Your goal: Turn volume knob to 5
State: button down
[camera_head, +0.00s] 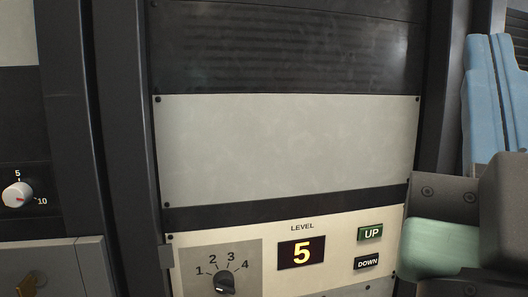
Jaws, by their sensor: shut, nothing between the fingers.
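A white round knob (17,195) sits on a dark panel at the left edge. Marks 5 and 10 show above it and to its lower right. A small red mark on its face appears to point right, toward the 10 side. No volume label is readable. My gripper (440,248), dark grey with a pale green part, shows partly at the lower right. It is shut and empty, far to the right of the white knob and beside the level panel. Its far side is cut off by the frame.
A cream level panel (335,278) has a black selector knob (224,283) marked 1 to 4, a display (301,253) reading 5, an UP button (370,233) and a DOWN button (367,263). A dark vertical rack post (100,150) stands between the left and middle racks.

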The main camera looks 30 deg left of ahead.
aim_at(19, 194)
jog(key=k+u, duration=0.1)
jog(key=u, duration=0.4)
jog(key=j+u, duration=0.1)
jog(key=u, duration=0.35)
jog(key=k+j+u, duration=0.1)
jog(key=u, duration=0.4)
jog(key=j+u, duration=0.15)
jog(key=u, duration=0.35)
jog(key=k+j, duration=0.05)
